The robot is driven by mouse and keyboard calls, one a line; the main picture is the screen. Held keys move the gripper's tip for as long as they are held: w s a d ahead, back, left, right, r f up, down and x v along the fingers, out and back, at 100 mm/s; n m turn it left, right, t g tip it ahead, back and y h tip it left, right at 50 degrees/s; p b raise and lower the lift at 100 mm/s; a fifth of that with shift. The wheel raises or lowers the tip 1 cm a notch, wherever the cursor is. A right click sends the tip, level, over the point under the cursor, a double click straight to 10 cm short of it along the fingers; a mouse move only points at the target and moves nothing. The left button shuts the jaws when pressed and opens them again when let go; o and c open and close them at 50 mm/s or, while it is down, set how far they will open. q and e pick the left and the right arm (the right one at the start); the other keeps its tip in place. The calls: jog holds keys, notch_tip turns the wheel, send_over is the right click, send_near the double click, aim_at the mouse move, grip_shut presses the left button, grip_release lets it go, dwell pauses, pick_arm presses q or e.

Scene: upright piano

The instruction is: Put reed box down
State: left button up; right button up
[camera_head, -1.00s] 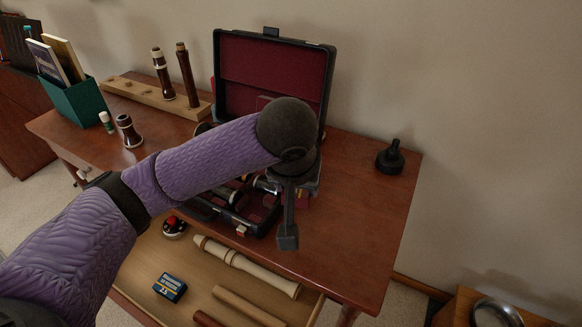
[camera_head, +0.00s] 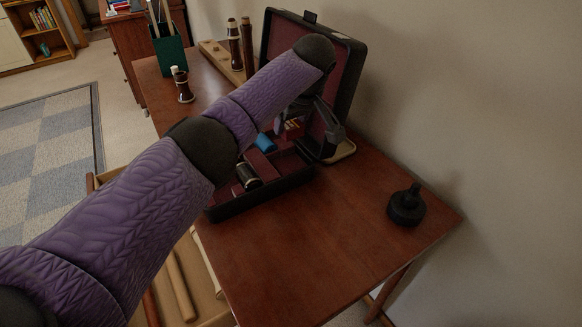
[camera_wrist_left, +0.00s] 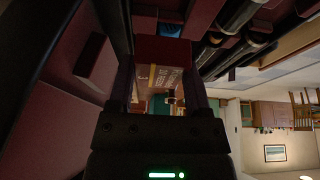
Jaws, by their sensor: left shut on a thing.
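My left gripper (camera_wrist_left: 160,105) is shut on a dark red reed box (camera_wrist_left: 160,76) with pale lettering, seen between the fingers in the left wrist view. In the head view the gripper (camera_head: 318,122) is inside the open black instrument case (camera_head: 268,196), near its right rear part by the lid. My wrist hides part of the case there. I cannot tell whether the box touches the case lining. My right gripper is not in view.
The case's raised lid (camera_head: 350,78) stands just behind the gripper. Dark instrument parts (camera_head: 248,176) lie in the case. A wooden peg stand (camera_head: 217,57) is behind left, and a black stand (camera_head: 406,206) is at right. The front right tabletop (camera_head: 320,250) is clear.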

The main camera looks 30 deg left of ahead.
aim_at(287, 167)
pick_arm(q)
notch_tip(287, 167, down, 10)
jog(key=b, duration=0.5)
jog(key=shift+a+f, duration=0.15)
jog(key=shift+f, duration=0.05)
jog(key=shift+r, duration=0.15)
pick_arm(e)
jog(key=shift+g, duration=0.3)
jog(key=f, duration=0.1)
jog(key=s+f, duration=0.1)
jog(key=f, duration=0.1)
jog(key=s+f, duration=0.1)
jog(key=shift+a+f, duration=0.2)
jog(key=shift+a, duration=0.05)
pick_arm(q)
jog(key=o, duration=1)
jog(key=shift+c, duration=0.2)
jog(key=shift+r+p, duration=0.2)
jog(key=shift+p, duration=0.1)
jog(key=p+v, duration=0.7)
jog(key=v, duration=0.4)
jog(key=shift+r, duration=0.35)
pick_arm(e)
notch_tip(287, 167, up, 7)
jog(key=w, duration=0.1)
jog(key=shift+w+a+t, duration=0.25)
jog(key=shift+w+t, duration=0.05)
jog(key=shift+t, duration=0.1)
pick_arm(q)
jog(key=shift+s, duration=0.1)
